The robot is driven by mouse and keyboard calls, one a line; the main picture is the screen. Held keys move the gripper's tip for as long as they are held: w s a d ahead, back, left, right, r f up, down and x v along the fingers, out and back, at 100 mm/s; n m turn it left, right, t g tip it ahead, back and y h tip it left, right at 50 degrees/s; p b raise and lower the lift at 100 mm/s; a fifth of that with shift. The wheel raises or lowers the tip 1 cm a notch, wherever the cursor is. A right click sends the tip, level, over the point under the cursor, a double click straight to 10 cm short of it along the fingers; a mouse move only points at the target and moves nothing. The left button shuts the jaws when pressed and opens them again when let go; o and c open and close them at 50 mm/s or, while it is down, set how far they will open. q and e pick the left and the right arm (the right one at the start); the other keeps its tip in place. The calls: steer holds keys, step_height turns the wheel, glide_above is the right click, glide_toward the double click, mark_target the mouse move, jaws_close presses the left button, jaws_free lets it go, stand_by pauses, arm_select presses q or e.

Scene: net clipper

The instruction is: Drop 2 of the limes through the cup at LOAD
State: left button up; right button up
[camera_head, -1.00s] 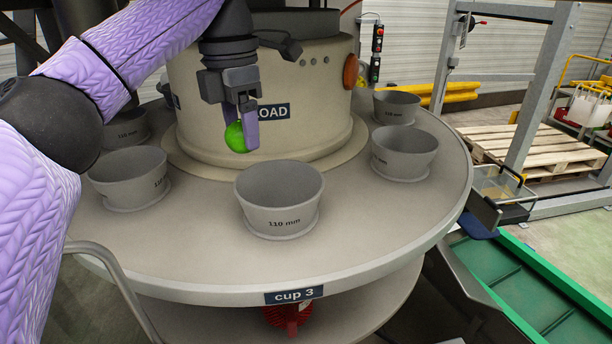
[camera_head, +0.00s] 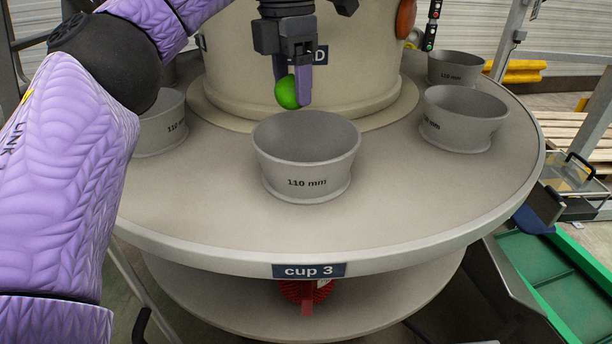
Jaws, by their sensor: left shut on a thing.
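My left gripper (camera_head: 294,88) reaches in from the left, pointing down, with its purple fingers shut on a bright green lime (camera_head: 288,92). The lime hangs in front of the central drum, just above the back rim of the front grey cup (camera_head: 306,152) marked "110 mm". The lime is in the air and apart from the cup. A dark LOAD sign (camera_head: 320,55) on the drum is partly hidden behind the gripper. My right gripper is not in view.
More grey cups stand around the turntable (camera_head: 400,215): one at left (camera_head: 160,122), one at right (camera_head: 462,118), one behind it (camera_head: 454,68). A "cup 3" label (camera_head: 309,270) is on the front rim. A red object (camera_head: 305,292) sits below. A green conveyor (camera_head: 560,280) is at right.

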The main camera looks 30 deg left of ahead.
arm_select(q)
steer(key=o, duration=1.3)
steer(key=shift+o, duration=0.2)
step_height(320, 180, up, 10)
steer(key=p, duration=0.7)
steer(key=shift+s+f, duration=0.1)
steer(key=shift+f, duration=0.05)
steer(key=shift+a+r+p, duration=0.1)
steer(key=shift+r+p, duration=0.15)
steer(key=shift+p, duration=0.05)
steer(key=shift+f, duration=0.1)
